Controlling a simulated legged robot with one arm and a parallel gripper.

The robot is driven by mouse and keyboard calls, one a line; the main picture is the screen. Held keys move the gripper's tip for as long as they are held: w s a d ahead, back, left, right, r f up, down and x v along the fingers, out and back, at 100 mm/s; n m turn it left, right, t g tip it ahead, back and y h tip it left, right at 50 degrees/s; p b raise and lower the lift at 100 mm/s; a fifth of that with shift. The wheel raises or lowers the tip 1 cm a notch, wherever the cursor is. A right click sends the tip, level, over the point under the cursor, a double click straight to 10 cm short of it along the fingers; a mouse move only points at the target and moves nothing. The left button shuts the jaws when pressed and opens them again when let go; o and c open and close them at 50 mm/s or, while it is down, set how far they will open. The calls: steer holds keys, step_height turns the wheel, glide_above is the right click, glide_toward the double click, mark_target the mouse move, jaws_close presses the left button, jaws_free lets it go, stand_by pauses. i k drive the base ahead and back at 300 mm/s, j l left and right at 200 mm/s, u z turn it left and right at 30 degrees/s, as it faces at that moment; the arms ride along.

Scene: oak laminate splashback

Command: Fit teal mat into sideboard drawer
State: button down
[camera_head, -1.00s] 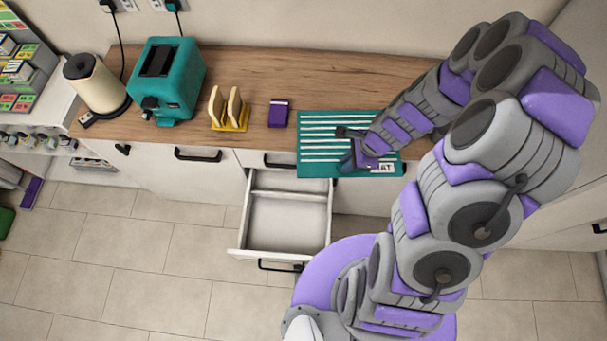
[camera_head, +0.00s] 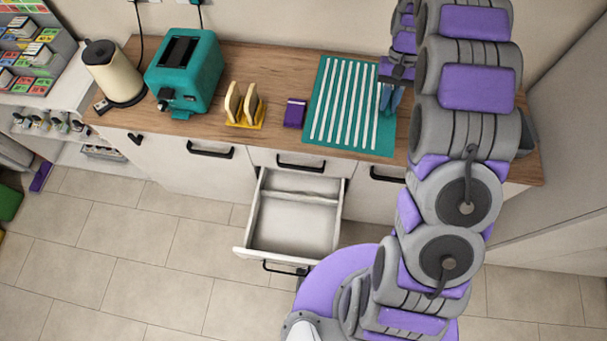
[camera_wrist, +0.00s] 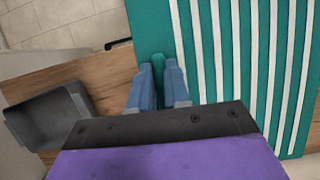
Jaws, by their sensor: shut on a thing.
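The teal mat (camera_head: 318,108) with white stripes is over the wooden counter, right of the middle. Its front edge is near the counter's front edge. My gripper (camera_head: 390,98) is shut on the mat's right edge; the wrist view shows a teal fold between the blue fingers (camera_wrist: 159,75). The striped mat (camera_wrist: 185,30) spreads to the right there. I cannot tell whether the mat touches the counter. The sideboard drawer (camera_head: 295,222) is pulled open below and in front of the mat, and its visible inside looks empty.
A purple box (camera_head: 295,113) lies just left of the mat. A yellow toast rack (camera_head: 244,106), a teal toaster (camera_head: 184,72) and a cream kettle (camera_head: 112,72) stand farther left. A grey tray (camera_wrist: 48,115) is on the counter's right, mostly hidden by my arm in the head view.

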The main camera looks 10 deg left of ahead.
mark_target(295, 218)
steer(key=k+u, duration=0.4)
steer(key=k, duration=0.15)
steer(key=k+j+u, duration=0.15)
steer(key=k+u, duration=0.25)
steer(key=k, duration=0.2)
steer(key=i+j+u, duration=0.1)
steer(key=j+u, duration=0.2)
